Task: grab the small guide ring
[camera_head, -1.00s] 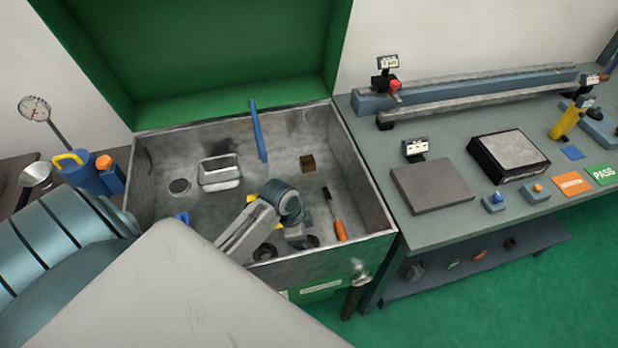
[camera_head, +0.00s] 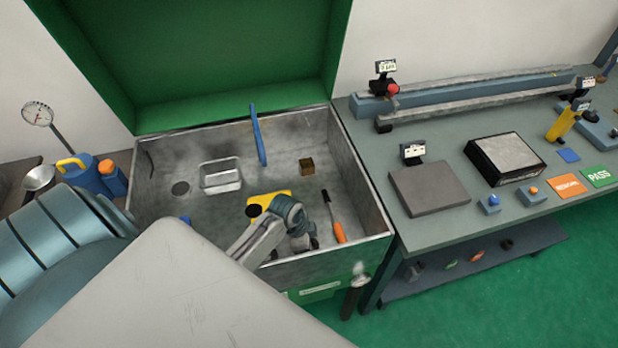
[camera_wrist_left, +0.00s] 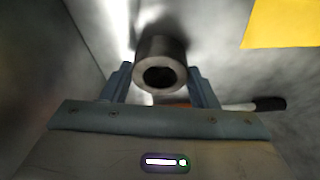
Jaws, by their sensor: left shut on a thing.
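The small guide ring (camera_wrist_left: 161,65) is a dark grey metal sleeve with a round bore, seen between my left fingers in the left wrist view. My left gripper (camera_wrist_left: 162,84) is shut on it, one finger on each side. In the head view my left arm reaches into the grey metal bin (camera_head: 160,224), and my left gripper (camera_head: 308,241) is low near the bin's front wall. The ring cannot be made out there behind the wrist. My right gripper is not in view.
An orange-handled tool (camera_head: 338,231) lies just right of the gripper. A yellow pad (camera_head: 274,199) with a dark round spot is behind the wrist. A workbench (camera_head: 448,222) stands right.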

